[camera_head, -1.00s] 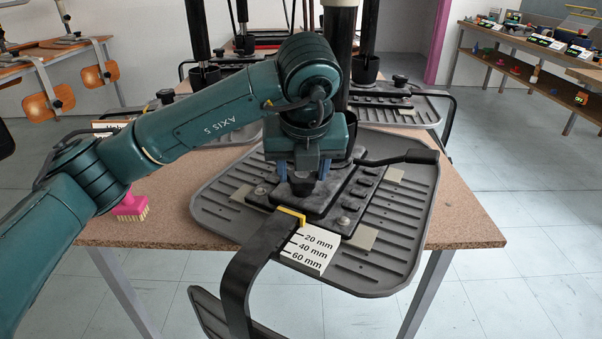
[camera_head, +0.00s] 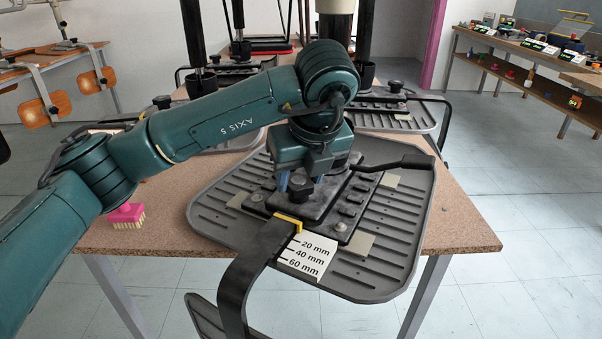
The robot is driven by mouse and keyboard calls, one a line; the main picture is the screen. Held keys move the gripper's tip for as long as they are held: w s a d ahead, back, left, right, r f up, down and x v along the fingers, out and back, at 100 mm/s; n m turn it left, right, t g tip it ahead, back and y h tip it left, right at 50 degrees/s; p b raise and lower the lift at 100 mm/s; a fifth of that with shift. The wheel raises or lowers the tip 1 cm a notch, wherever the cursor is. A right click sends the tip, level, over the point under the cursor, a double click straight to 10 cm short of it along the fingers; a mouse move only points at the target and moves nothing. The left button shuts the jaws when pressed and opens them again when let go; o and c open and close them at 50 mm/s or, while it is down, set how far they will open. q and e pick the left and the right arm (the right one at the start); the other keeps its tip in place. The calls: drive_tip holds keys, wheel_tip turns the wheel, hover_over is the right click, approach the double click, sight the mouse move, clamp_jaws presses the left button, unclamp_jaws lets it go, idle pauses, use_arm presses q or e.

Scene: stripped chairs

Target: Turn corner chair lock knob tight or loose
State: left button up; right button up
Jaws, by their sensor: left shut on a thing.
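An upturned grey chair seat (camera_head: 400,225) lies on a table, its underside with a black mechanism plate facing up. The black lock knob (camera_head: 301,184) stands on that plate, close to the flat back bracket (camera_head: 250,255). My left gripper (camera_head: 299,182) points down over the plate, its blue fingers on either side of the knob and shut on it. The gripper's body hides part of the plate behind it. A white scale (camera_head: 307,254) marked 20, 40 and 60 mm lies beside the bracket, with a yellow marker (camera_head: 288,221) at its upper end.
A black lever (camera_head: 405,163) sticks out to the right of the plate. A pink brush (camera_head: 126,214) lies on the table (camera_head: 462,225) at the left. More upturned chairs (camera_head: 392,112) stand behind. The table's right corner is bare.

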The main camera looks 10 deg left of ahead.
use_arm(q)
drive_tip(key=o, duration=1)
drive_tip(key=p+v, duration=0.3)
drive_tip(key=v, duration=1)
drive_tip(key=shift+s, duration=0.15)
use_arm(e)
drive_tip(key=r, duration=0.2)
drive_tip(key=d+r+m, duration=0.1)
drive_tip(key=shift+s+d+r, duration=0.1)
drive_tip(key=shift+s, duration=0.3)
